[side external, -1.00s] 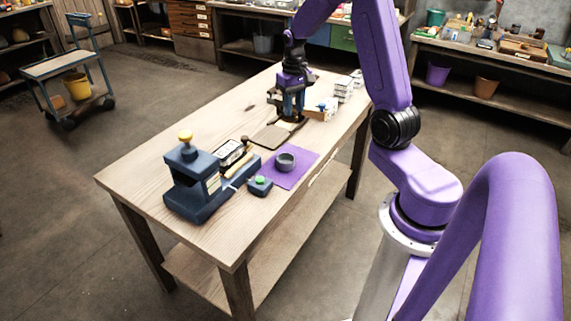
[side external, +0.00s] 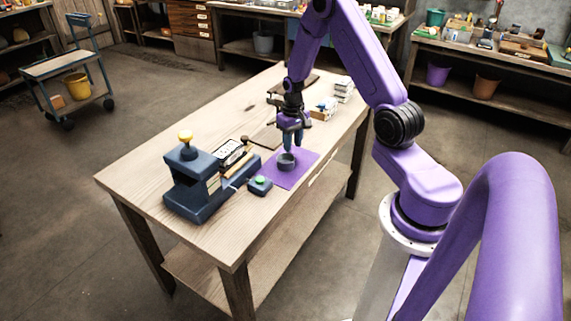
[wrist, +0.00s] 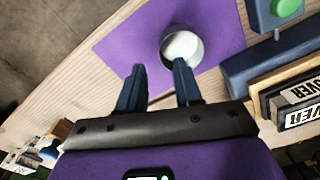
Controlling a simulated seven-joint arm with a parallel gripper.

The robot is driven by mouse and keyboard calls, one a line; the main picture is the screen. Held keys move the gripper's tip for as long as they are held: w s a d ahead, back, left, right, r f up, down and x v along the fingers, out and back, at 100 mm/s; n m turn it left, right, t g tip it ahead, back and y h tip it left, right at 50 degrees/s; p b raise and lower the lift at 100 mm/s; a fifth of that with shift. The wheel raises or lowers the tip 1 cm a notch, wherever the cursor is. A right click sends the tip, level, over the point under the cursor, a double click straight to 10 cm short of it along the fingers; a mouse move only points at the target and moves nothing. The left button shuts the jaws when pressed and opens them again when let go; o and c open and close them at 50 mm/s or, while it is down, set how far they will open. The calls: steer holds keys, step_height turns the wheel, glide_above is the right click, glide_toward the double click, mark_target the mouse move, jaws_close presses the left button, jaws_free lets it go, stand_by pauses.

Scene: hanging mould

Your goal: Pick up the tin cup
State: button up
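The tin cup (side external: 286,163) is a small dark grey round cup, standing upright on a purple mat (side external: 301,168) near the table's front edge. In the wrist view the cup (wrist: 182,47) shows from above, with a pale inside, on the mat (wrist: 110,48). My gripper (side external: 294,145) points down just above and slightly behind the cup. In the wrist view my gripper's fingers (wrist: 159,75) are apart with nothing between them. The right fingertip lies close to the cup's rim; whether it touches cannot be told.
A dark blue press with a yellow knob (side external: 192,185) stands to the left. A small box with a green button (side external: 260,185) sits next to the mat. White boxes (side external: 343,88) stand at the far right end. The table's near left is clear.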

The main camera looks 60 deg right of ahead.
mark_target(286, 162)
steer(key=shift+a+f, duration=0.15)
steer(key=shift+f, duration=1.95)
jaws_close()
steer(key=shift+r, duration=0.1)
